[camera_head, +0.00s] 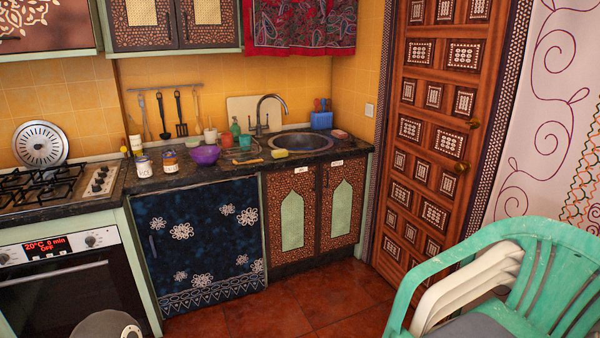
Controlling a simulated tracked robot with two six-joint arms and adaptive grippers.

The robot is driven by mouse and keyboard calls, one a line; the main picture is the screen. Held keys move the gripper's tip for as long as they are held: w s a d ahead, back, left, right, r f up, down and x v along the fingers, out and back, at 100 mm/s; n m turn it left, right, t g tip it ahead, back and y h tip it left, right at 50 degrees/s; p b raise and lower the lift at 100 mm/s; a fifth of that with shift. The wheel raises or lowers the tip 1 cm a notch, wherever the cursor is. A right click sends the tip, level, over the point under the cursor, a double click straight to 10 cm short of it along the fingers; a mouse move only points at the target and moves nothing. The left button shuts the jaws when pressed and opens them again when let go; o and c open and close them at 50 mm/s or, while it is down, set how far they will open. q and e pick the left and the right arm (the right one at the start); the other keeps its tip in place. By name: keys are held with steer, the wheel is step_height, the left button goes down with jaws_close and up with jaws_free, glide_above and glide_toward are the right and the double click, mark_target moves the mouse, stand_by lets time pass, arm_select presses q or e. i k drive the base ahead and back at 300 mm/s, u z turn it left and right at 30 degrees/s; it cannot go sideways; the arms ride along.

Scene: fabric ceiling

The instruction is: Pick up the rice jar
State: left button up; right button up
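A white jar (144,167) with dark marks on its front and a light lid stands upright near the front edge of the dark counter (180,180), between the stove and the purple bowl. It looks like the rice jar, but its label is too small to read. A smaller jar (170,162) with an orange-brown lid stands just to its right.
A purple bowl (206,155), cups, a yellow sponge (280,154) and a sink (306,141) lie to the right. A gas stove (42,185) is left. Green and white plastic chairs (545,270) fill the lower right. Red floor tiles (290,305) are clear before the cabinets.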

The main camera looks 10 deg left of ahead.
mark_target(144, 169)
steer(key=u, duration=0.1)
steer(key=i, duration=1.5)
steer(key=u, duration=0.55)
steer(key=i, duration=1.4)
steer(key=u, duration=0.4)
steer(key=i, duration=0.9)
steer(key=u, duration=0.2)
